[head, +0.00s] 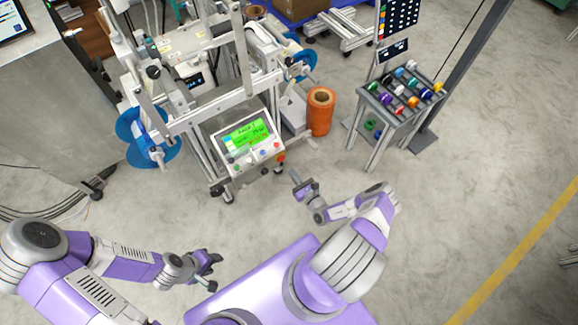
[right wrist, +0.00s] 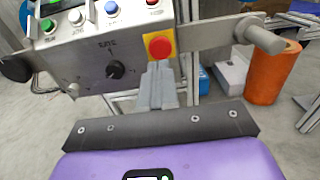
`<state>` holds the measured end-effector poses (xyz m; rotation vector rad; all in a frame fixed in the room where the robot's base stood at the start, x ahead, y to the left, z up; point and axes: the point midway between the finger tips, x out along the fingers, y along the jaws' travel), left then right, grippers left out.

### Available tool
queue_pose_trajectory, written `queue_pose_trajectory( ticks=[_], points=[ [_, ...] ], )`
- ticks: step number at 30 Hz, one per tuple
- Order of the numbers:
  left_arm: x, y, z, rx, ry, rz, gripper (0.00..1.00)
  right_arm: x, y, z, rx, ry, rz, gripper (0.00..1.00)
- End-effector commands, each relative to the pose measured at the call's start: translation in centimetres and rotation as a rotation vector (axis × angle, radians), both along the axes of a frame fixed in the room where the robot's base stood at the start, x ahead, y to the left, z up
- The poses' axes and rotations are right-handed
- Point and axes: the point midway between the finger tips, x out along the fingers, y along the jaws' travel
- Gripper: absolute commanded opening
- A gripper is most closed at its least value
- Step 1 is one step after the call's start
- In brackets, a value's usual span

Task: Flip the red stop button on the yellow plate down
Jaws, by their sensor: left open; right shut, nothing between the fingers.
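The red stop button (right wrist: 159,47) sits on a yellow plate (right wrist: 152,36) at the right side of the control panel in the right wrist view. In the head view the button (head: 281,157) is a small red spot at the panel's lower right corner. My right gripper (right wrist: 159,70) is shut and empty, its fingertips just below the button and over the plate's lower edge; I cannot tell if they touch. In the head view my right gripper (head: 295,177) is in front of the panel. My left gripper (head: 214,258) is open and empty, low at the left.
The control panel (head: 247,140) has a green screen, a row of coloured buttons and a black knob (right wrist: 115,69). A metal bar (right wrist: 216,35) sticks out right of the button. An orange roll (head: 320,112) stands right of the machine.

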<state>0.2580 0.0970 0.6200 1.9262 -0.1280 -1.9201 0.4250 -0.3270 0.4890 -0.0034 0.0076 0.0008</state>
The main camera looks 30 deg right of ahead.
Motion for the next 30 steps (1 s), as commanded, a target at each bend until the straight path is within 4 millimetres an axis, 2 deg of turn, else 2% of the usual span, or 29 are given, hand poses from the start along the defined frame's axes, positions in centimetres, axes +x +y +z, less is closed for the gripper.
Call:
queue_pose_trajectory(
  ticks=[1, 6, 12, 30],
  points=[
    [0.0, 0.0, 0.6, 0.0, -0.001, 0.0, 0.43, -1.3, 0.0, 0.3, 0.002, 0.002, -0.003, 0.0],
    [0.1, 0.0, 1.3, 0.0, -0.002, 0.001, 0.43, -4.9, 0.1, 0.2, 0.003, 0.002, 0.0, 0.0],
    [0.0, 0.0, 1.6, 0.0, -0.001, 0.0, 0.43, -7.2, 0.2, 0.1, 0.003, 0.001, 0.002, 0.0],
    [0.0, 0.0, 1.6, 0.0, -0.001, 0.0, 0.43, -7.7, 0.2, 0.0, 0.003, -0.001, 0.003, 0.0]
  ],
)
